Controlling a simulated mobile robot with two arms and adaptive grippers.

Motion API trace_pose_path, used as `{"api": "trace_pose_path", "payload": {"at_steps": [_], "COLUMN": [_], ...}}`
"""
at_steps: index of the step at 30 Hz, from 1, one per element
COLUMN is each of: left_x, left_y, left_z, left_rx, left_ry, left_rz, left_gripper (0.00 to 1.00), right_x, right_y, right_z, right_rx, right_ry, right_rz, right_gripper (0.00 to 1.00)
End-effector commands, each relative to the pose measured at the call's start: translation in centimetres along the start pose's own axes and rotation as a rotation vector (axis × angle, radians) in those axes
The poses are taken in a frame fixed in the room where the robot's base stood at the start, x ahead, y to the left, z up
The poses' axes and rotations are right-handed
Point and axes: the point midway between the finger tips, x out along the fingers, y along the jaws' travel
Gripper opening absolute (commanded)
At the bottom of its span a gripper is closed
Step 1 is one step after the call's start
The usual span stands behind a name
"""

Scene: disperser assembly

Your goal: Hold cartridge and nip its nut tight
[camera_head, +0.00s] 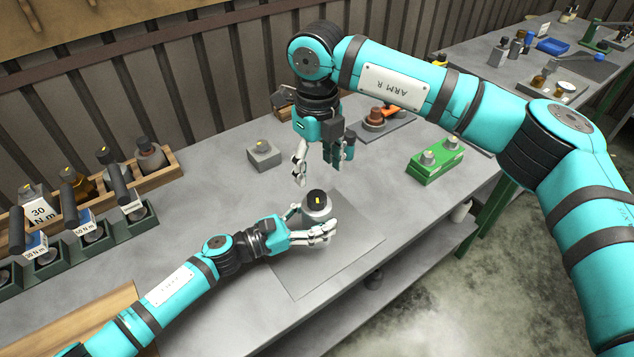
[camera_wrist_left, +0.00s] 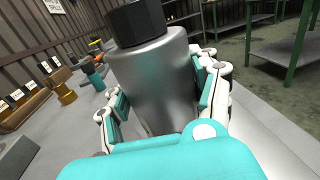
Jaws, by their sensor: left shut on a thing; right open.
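The cartridge (camera_head: 318,213) is a grey metal cylinder with a black nut (camera_head: 316,197) on top. The nut bears a yellow mark. The cartridge stands upright over a grey mat (camera_head: 345,255) on the bench. My left gripper (camera_head: 311,224) is shut around its body from the left. The left wrist view shows the cartridge (camera_wrist_left: 155,85) between the two fingers, with the black nut (camera_wrist_left: 137,22) above them. Its bottom is hidden there. My right gripper (camera_head: 319,172) is open and empty, fingers down, above and slightly behind the nut, apart from it.
A grey block with a knob (camera_head: 264,155) stands behind to the left. A green block (camera_head: 436,166) stands to the right, and an orange-handled tool (camera_head: 385,112) lies farther back. The bench front edge is near the mat.

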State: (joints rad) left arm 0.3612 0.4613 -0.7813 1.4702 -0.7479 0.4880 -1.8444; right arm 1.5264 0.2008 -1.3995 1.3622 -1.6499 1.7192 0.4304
Motion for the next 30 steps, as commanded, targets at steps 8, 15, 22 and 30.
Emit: {"api": "trace_pose_path", "payload": {"at_steps": [8, 15, 22, 30], "left_x": [0.0, 0.0, 0.0, 0.0], "left_y": [0.0, 0.1, 0.1, 0.1], "left_z": [0.0, 0.0, 0.0, 0.0], "left_rx": [-0.001, -0.001, -0.001, 0.0], "left_ry": [0.0, 0.0, 0.0, 0.0], "left_rz": [0.001, 0.001, 0.002, 0.001], "left_gripper": [0.07, 0.07, 0.64, 0.9], "right_x": [-3.8, -4.2, -4.2, -4.2], "right_y": [-0.1, 0.0, 0.0, 0.0], "right_z": [0.0, 0.0, 0.0, 0.0], "right_rx": [0.001, 0.001, 0.001, 0.001], "right_ry": [0.0, 0.0, 0.0, 0.0], "right_rz": [-0.001, 0.0, 0.0, 0.0], "right_gripper": [0.62, 0.62, 0.62, 0.62]}}
